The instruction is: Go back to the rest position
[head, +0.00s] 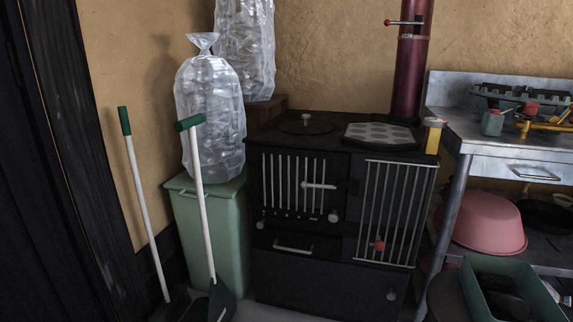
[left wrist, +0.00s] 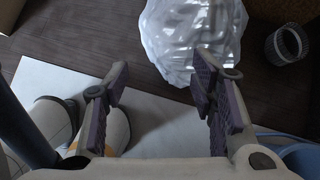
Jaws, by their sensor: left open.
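My left gripper (left wrist: 160,92) shows in the left wrist view with its two purple-padded fingers spread wide apart and nothing between them. Below it are a pale flat surface (left wrist: 165,122) and a dark plank floor (left wrist: 85,50). A clear plastic bag (left wrist: 192,35) lies ahead of the fingertips, apart from them as far as I can tell. Neither gripper shows in the head view, and my right gripper is in no view.
In the head view a dark stove (head: 300,200) stands in the middle. A green bin (head: 210,235) topped by a filled clear bag (head: 210,110) and two green-handled tools (head: 203,200) stand left. A metal table (head: 500,150) stands right. A wire basket (left wrist: 287,45) is in the left wrist view.

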